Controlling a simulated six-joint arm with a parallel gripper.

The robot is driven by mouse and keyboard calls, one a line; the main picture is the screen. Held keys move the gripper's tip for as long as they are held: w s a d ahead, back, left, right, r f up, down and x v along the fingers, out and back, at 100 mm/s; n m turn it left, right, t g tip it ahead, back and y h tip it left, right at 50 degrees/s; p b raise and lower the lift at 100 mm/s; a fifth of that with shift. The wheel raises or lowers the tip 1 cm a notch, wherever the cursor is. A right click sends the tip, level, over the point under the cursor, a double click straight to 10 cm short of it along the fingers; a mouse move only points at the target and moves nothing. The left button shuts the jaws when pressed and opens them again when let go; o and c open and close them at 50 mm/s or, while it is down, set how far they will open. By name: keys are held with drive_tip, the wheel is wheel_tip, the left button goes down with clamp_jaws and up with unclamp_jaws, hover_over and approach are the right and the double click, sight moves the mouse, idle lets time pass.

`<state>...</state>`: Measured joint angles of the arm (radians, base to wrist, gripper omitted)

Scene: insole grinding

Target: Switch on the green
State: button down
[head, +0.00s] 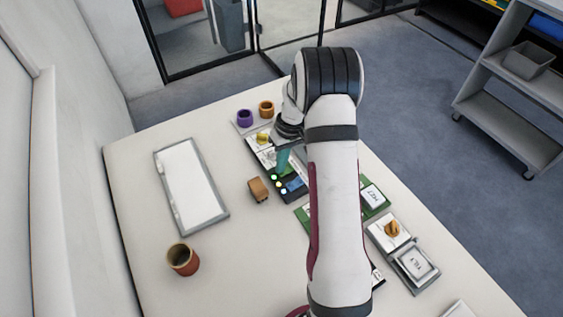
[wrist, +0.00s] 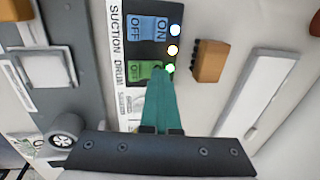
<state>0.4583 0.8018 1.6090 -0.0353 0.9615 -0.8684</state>
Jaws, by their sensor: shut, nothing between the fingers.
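The green rocker switch (wrist: 139,71) lies on a dark panel marked SUCTION DRUM in the wrist view. Its OFF end is visible; its other end is hidden behind my fingertips. My gripper (wrist: 159,76) has teal fingers shut together with nothing between them, and the tips are over the green switch. I cannot tell whether they press on it. A blue rocker switch (wrist: 148,28) marked ON and OFF sits beside the green one. Round lights line the panel edge, and the one by the green switch (wrist: 170,68) glows green. In the head view, my gripper (head: 282,164) is at the panel.
A brown block (wrist: 209,61) stands close to the panel. A white tray (head: 162,177) and a brown cup (head: 183,260) are on the left of the table. Purple (head: 245,118) and orange (head: 266,108) rings sit at the back. Other control boxes (head: 415,264) lie at right.

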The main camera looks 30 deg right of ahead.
drive_tip(key=shift+d+r, duration=0.1)
drive_tip(key=shift+d, duration=0.7)
wheel_tip(320, 180, up, 14)
drive_tip(key=d, duration=0.2)
drive_tip(key=shift+d, duration=0.2)
approach(289, 166)
drive_tip(key=a+f, duration=0.1)
drive_tip(key=f, duration=0.1)
drive_tip(key=a+f, duration=0.1)
drive_tip(key=f, duration=0.1)
drive_tip(key=a+f, duration=0.2)
drive_tip(key=shift+f, duration=0.25)
